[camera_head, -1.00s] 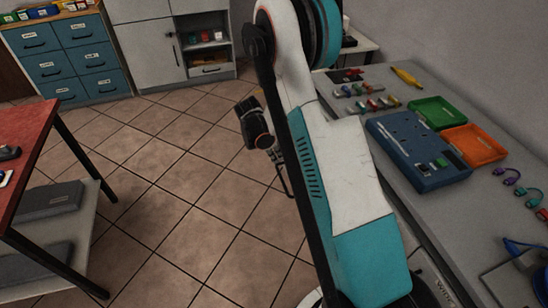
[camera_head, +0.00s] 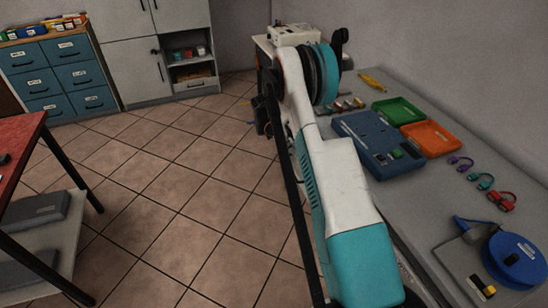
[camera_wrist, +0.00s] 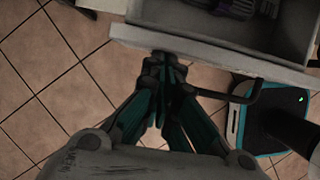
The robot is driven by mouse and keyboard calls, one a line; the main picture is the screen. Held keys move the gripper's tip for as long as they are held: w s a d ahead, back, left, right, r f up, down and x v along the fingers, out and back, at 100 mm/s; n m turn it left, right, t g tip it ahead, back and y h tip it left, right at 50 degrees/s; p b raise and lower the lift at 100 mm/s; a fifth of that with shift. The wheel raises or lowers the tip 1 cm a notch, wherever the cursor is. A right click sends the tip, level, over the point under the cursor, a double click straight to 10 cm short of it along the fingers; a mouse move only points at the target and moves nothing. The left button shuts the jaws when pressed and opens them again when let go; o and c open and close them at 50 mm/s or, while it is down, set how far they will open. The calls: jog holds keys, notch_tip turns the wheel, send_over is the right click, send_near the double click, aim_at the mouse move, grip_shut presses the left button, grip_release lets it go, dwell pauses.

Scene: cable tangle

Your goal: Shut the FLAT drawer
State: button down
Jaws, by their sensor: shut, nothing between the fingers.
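An open drawer (camera_wrist: 215,45) shows at the top of the wrist view, with a pale front panel and a dark bar handle (camera_wrist: 256,92). Its label is not visible, so I cannot tell whether it is the FLAT one. My gripper (camera_wrist: 165,62) is shut and empty, its tips at the left part of the drawer front, left of the handle. I cannot tell whether they touch the panel. Dark, purplish items (camera_wrist: 232,8) lie inside the drawer. In the head view my arm hides the gripper and this drawer.
A grey bench (camera_head: 415,215) runs along the right, with a blue case (camera_head: 360,135), green tray (camera_head: 399,110), orange tray (camera_head: 430,137) and blue reel (camera_head: 515,258). A red-topped table (camera_head: 20,140) stands left; blue drawers (camera_head: 60,75) stand at the back. Tiled floor between is clear.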

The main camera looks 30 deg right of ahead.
jog(key=s+d, duration=0.2)
jog(key=d, duration=0.7)
jog(key=shift+s+d, duration=0.15)
jog(key=shift+d, duration=0.2)
jog(key=shift+a, duration=0.3)
jog(key=a, duration=0.2)
jog(key=w+a+r, duration=0.1)
jog(key=a, duration=0.1)
jog(key=p+v, duration=0.3)
jog(key=v, duration=0.5)
jog(key=shift+a+r+p, duration=0.15)
jog(key=shift+r+p, duration=0.2)
jog(key=shift+r, duration=0.05)
jog(key=shift+w+r, duration=0.1)
